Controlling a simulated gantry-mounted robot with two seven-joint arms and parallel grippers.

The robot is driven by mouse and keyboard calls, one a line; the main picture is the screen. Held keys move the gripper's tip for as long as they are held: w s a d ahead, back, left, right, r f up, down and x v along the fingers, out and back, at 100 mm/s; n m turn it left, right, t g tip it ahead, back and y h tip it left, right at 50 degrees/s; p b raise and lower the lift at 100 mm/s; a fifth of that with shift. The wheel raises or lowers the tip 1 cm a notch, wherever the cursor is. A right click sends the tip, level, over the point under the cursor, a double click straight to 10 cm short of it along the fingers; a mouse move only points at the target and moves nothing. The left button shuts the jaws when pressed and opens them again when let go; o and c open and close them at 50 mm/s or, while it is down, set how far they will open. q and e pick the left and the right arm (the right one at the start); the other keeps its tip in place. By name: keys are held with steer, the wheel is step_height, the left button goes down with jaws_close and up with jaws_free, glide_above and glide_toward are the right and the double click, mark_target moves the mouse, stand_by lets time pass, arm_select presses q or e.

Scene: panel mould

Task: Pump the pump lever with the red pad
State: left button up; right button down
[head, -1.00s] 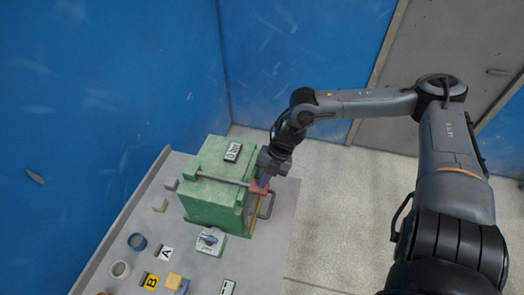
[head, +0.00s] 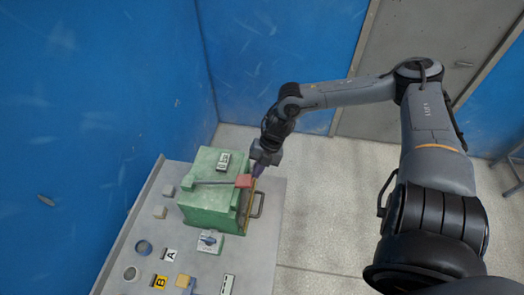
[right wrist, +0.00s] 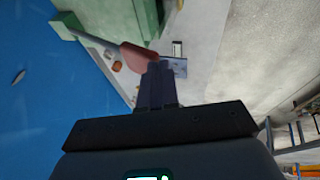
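The red pad (head: 244,181) sits on the right end of the grey pump lever (head: 215,183), which runs across the top of a green box (head: 207,208). The lever lies nearly level in the head view. My right gripper (head: 255,174) is at the pad's right edge, fingers pointing down. In the right wrist view the fingers (right wrist: 159,66) are together with nothing seen between them, and the red pad (right wrist: 137,56) is just beside their tips. I cannot tell if they touch it. My left gripper is not in view.
A grey handle (head: 258,204) sticks out right of the box. A switch box (head: 210,241), A (head: 171,255) and B (head: 160,282) labels, rings and small blocks lie on the grey table (head: 257,245). A blue wall (head: 90,100) stands on the left.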

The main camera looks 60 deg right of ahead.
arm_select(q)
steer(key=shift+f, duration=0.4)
arm_select(e)
steer(key=v, duration=0.4)
steer(key=shift+d+r, duration=0.1)
steer(key=shift+r, duration=0.1)
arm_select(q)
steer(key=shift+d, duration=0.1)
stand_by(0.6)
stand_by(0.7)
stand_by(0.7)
